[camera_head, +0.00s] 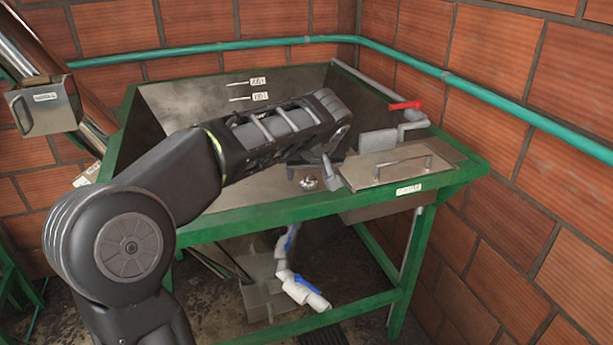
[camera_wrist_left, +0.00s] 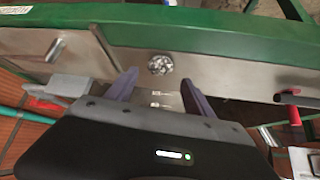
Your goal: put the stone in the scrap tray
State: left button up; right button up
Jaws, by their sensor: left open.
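The stone (camera_head: 309,183) is a small, round, speckled grey lump on the metal floor of the green-rimmed trough, near its front right. It also shows in the left wrist view (camera_wrist_left: 160,64), just beyond and between the fingertips, apart from them. My left gripper (camera_head: 311,171) is open and empty above the stone; its two spread fingers show in the left wrist view (camera_wrist_left: 158,88). I cannot clearly pick out the scrap tray; a labelled metal box with a handled lid (camera_head: 385,166) is right of the stone, its label unreadable. My right gripper is not in view.
The trough's green rim (camera_head: 270,212) runs along the front. A red-handled valve (camera_head: 405,105) and grey pipe stand at the back right. A labelled metal box (camera_head: 45,104) hangs at the left. White pipe with blue parts (camera_head: 300,290) is below. Brick walls close the back and right.

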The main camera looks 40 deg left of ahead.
pick_arm(q)
jog(key=shift+x, duration=1.4)
grip_shut()
